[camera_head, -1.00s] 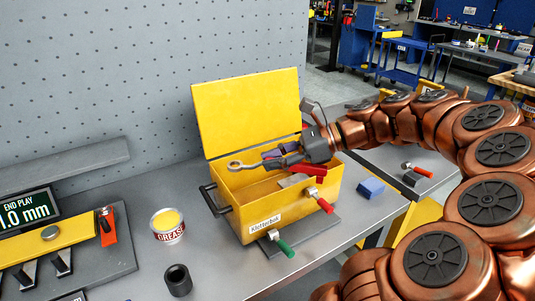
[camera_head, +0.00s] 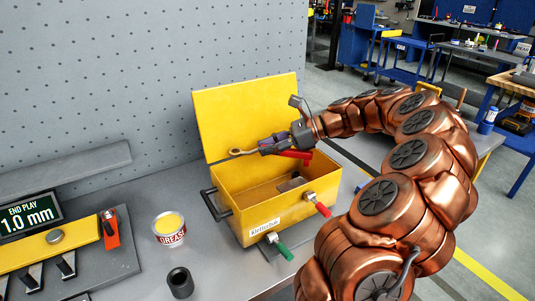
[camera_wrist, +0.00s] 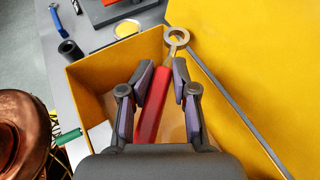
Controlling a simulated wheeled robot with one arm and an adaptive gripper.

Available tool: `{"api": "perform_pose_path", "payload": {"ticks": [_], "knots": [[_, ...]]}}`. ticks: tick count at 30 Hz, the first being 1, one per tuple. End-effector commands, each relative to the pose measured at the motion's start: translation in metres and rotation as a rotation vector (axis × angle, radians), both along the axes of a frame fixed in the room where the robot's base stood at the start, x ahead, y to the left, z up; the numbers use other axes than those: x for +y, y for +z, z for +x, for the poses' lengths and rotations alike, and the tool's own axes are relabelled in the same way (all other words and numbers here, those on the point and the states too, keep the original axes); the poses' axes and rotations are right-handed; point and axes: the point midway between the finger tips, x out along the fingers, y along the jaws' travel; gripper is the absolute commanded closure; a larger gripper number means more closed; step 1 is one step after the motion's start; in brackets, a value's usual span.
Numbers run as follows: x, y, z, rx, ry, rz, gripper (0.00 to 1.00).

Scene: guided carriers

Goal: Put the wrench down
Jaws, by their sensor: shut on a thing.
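The wrench has a metal ring end (camera_head: 240,153) and what looks like a red handle (camera_head: 297,154). My gripper (camera_head: 266,148) is shut on it and holds it above the open yellow toolbox (camera_head: 275,219), near its raised lid (camera_head: 245,115). In the wrist view the ring end (camera_wrist: 176,37) points away, past the fingertips of my gripper (camera_wrist: 164,78). The red handle (camera_wrist: 150,105) runs back between the fingers. Part of the shaft is hidden by the fingers.
A small grey object (camera_head: 290,182) lies inside the toolbox. A grease tub (camera_head: 168,228), a dark cylinder (camera_head: 180,282) and a gauge stand (camera_head: 60,240) are to the left. Bare bench (camera_head: 215,265) lies between.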

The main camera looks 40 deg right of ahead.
Motion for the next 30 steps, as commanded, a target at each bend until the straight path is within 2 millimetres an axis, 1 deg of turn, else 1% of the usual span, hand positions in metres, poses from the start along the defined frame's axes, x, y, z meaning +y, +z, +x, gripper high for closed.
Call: {"api": "perform_pose_path", "payload": {"ticks": [6, 20, 21, 27, 28, 30], "knots": [[-0.001, -0.024, 0.000, -0.001, -0.003, 0.001, 1.00], [0.000, -0.031, 0.000, 0.000, -0.001, 0.000, 1.00], [0.000, -0.031, 0.000, 0.001, -0.001, -0.001, 0.69], [0.000, -0.031, 0.000, 0.001, -0.001, -0.001, 0.48], [0.000, -0.031, 0.000, 0.001, -0.001, -0.001, 0.46], [0.000, -0.031, 0.000, 0.001, -0.001, -0.001, 0.46]]}}
